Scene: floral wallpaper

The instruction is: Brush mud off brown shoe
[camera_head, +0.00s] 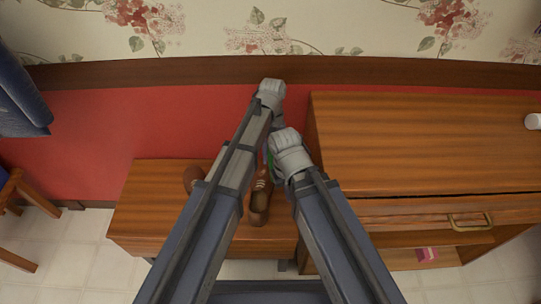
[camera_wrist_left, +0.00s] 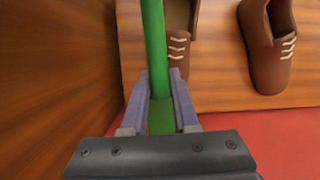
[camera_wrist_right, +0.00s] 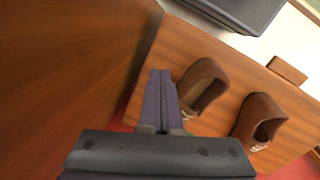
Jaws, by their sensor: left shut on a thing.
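Two brown shoes with pale laces are on a low wooden bench. The nearer-to-grippers shoe (camera_head: 260,203) shows between my arms, also in the left wrist view (camera_wrist_left: 179,48) and right wrist view (camera_wrist_right: 203,88). The other shoe (camera_head: 192,178) is to its left, partly behind my arm; it also shows in the left wrist view (camera_wrist_left: 268,45). My left gripper (camera_wrist_left: 160,85) is shut on a long green handle (camera_wrist_left: 153,35), which passes in front of the nearer shoe. Its far end is out of view. My right gripper (camera_wrist_right: 160,73) is shut, with nothing visible between its fingers. Mud is not discernible.
The low wooden bench (camera_head: 140,215) stands against a red wall. A taller wooden cabinet (camera_head: 420,140) rises close on the right, beside both grippers. A white object (camera_head: 533,121) is on it.

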